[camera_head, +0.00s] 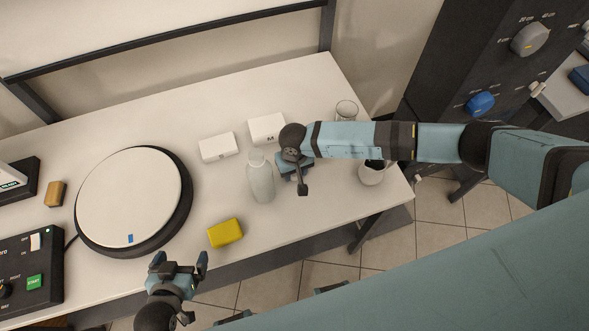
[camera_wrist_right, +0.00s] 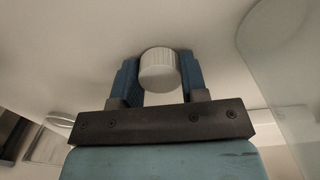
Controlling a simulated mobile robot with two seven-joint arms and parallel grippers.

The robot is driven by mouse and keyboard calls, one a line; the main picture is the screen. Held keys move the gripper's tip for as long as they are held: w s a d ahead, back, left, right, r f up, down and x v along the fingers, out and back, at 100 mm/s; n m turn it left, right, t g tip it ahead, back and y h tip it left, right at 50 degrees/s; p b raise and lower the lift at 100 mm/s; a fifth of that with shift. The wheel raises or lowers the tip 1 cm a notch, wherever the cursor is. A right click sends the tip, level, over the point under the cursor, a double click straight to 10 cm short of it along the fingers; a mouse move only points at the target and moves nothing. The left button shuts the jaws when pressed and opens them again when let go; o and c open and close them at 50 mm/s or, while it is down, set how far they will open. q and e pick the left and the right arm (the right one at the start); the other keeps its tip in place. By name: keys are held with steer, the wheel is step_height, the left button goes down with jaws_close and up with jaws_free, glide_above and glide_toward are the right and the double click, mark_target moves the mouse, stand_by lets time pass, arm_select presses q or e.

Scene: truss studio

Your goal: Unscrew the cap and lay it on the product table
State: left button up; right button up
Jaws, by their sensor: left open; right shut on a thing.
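A pale translucent bottle (camera_head: 260,182) stands upright on the white table (camera_head: 330,225). No cap shows on its neck. My right gripper (camera_head: 294,172) is just right of the bottle, pointing down. In the right wrist view, my right gripper (camera_wrist_right: 158,80) is shut on a white ribbed cap (camera_wrist_right: 158,68); the bottle is the clear form (camera_wrist_right: 290,60) at the right. The cap is hidden in the head view. I cannot tell whether the cap touches the table. My left gripper (camera_head: 181,263) is open and empty by the table's front edge.
A round turntable (camera_head: 128,197) stands at the left, with a control box (camera_head: 30,275) beside it. A yellow block (camera_head: 225,233) lies in front of the bottle. Two white boxes (camera_head: 218,147) (camera_head: 267,128) lie behind. A mug (camera_head: 371,174) and a glass (camera_head: 346,110) stand right.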

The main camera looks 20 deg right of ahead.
arm_select(q)
steer(key=shift+f, duration=0.15)
arm_select(e)
steer(key=shift+f, duration=0.1)
arm_select(q)
steer(key=shift+f, duration=0.15)
arm_select(e)
steer(key=shift+f, duration=0.1)
steer(key=o, duration=1)
arm_select(q)
steer(key=shift+r, duration=0.2)
steer(key=shift+r, duration=0.2)
arm_select(e)
steer(key=shift+r, duration=0.25)
arm_select(q)
steer(key=shift+f+b, duration=0.7)
steer(key=shift+f, duration=0.1)
arm_select(e)
steer(key=shift+r, duration=6)
